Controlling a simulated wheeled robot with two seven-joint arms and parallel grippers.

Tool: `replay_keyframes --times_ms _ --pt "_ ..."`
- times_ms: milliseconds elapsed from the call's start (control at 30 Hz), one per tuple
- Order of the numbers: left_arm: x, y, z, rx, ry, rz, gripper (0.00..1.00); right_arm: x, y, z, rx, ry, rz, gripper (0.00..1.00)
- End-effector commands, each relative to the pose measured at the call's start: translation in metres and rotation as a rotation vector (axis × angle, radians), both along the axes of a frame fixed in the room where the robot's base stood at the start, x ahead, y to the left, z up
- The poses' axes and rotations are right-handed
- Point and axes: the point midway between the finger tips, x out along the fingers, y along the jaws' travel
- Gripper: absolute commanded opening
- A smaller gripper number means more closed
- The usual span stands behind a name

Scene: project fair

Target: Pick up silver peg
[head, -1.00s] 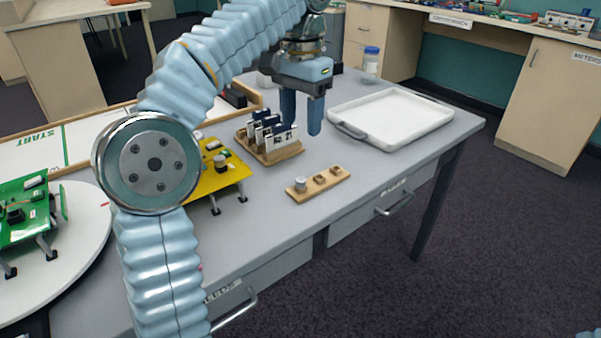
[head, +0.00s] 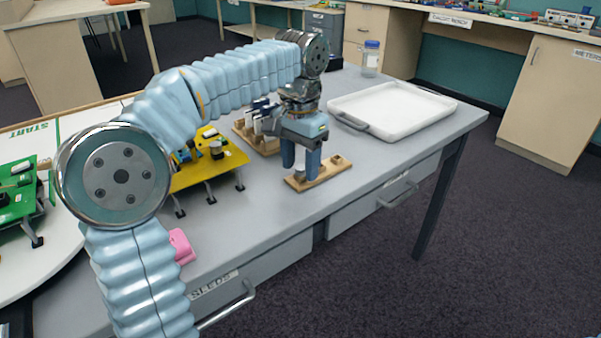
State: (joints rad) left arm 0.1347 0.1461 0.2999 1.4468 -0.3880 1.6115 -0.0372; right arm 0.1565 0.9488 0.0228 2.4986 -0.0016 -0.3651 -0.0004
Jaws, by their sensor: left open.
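A small wooden block (head: 328,176) with holes lies near the front edge of the grey table. My left gripper (head: 300,168) points down over the left end of this block. Its two blue fingers are open, with a narrow gap between them. The silver peg stood in the block's left end earlier. My right gripper is not in view.
A white tray (head: 436,98) lies to the right on the table (head: 262,208). A wooden rack with dark and white pieces stands behind my gripper. A yellow board on legs (head: 228,164) and a pink object (head: 181,246) are to the left. A lidded jar (head: 371,60) stands at the back.

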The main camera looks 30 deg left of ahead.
Motion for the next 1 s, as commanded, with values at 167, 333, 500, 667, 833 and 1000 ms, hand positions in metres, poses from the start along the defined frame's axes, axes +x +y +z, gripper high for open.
replay_keyframes --times_ms 167,333,500,667,833,1000 --pt "0.000 0.000 0.001 0.000 0.000 0.000 0.42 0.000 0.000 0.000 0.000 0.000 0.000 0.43" --pt "0.000 0.000 0.001 0.000 0.000 0.000 0.16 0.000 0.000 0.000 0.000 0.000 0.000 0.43" --pt "0.000 0.000 0.001 0.000 0.000 0.000 0.00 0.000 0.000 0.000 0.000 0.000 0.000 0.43" --pt "0.000 0.000 0.001 0.000 0.000 0.000 0.00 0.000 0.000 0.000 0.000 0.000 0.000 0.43" --pt "0.000 0.000 0.006 0.000 -0.001 -0.001 0.00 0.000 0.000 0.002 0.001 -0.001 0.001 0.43" --pt "0.001 -0.001 0.029 -0.001 -0.003 -0.001 0.00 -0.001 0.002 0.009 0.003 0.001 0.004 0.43"
